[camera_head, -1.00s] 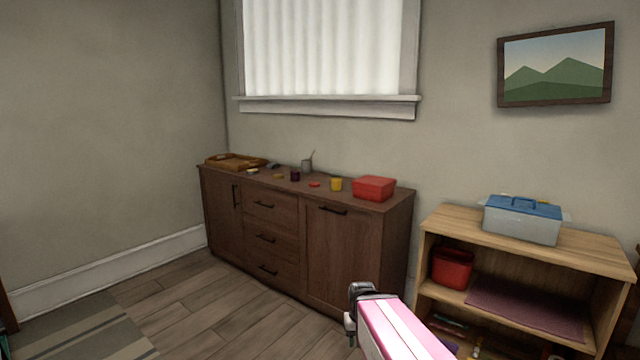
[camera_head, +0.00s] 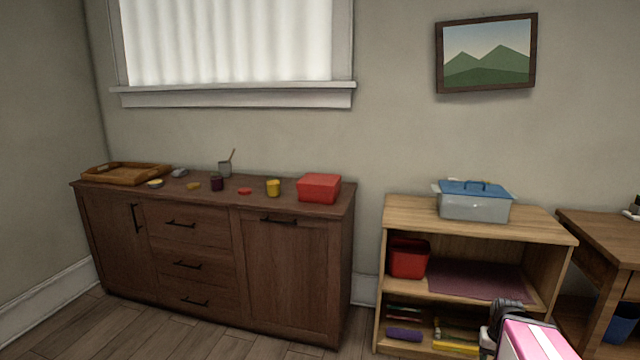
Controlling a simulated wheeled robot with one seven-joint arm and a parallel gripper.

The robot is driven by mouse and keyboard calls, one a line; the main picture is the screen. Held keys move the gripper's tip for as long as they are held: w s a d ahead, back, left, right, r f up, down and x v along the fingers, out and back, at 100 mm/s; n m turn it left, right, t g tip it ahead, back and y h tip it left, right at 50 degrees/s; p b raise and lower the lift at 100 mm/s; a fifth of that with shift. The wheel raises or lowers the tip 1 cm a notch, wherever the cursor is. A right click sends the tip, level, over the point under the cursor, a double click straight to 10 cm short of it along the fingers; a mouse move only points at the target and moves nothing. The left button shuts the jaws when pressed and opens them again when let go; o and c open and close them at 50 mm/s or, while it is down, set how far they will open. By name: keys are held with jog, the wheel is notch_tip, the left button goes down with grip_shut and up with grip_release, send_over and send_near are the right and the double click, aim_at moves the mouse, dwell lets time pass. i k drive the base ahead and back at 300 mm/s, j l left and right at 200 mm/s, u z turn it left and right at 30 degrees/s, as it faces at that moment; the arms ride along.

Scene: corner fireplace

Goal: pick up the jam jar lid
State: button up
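On the top of the dark wooden sideboard (camera_head: 295,208) stands a small dark purple jar (camera_head: 217,183), which looks like the jam jar. A flat red disc (camera_head: 245,191) lies just to its right, and a flat yellow disc (camera_head: 193,186) lies just to its left. Either could be a lid; I cannot tell which is the jam jar's. My gripper (camera_head: 490,338) is at the lower right, in front of the open shelf and far from the sideboard top. Its fingers are small and partly cut off, so its opening does not show.
A wooden tray (camera_head: 125,174), a grey cup (camera_head: 225,169) with a stick in it, a yellow cup (camera_head: 273,188) and a red box (camera_head: 319,188) share the sideboard. A light wooden shelf (camera_head: 400,215) stands to the right, bearing a blue-lidded box (camera_head: 474,205). Floor shows before the sideboard.

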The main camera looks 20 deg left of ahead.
aim_at(217, 183)
jog(key=z, duration=0.5)
jog(key=j+z, duration=0.1)
jog(key=z, duration=0.9)
jog(key=k+z, duration=0.1)
jog(key=z, duration=0.4)
jog(key=k+j+z, duration=0.1)
jog(key=z, duration=0.25)
jog(key=k+z, duration=0.15)
jog(key=z, duration=0.2)
jog(key=k+j+z, duration=0.1)
jog(key=z, duration=0.2)
jog(key=k+j+z, duration=0.1)
jog(key=k, duration=0.6)
jog(key=k+u, duration=0.25)
jog(key=u, duration=0.25)
jog(key=k+j+u, duration=0.1)
jog(key=k+u, duration=0.15)
jog(key=u, duration=0.75)
jog(key=k+j+u, duration=0.1)
jog(key=u, duration=0.4)
jog(key=k+j+u, duration=0.1)
jog(key=u, duration=0.9)
jog(key=j, duration=0.1)
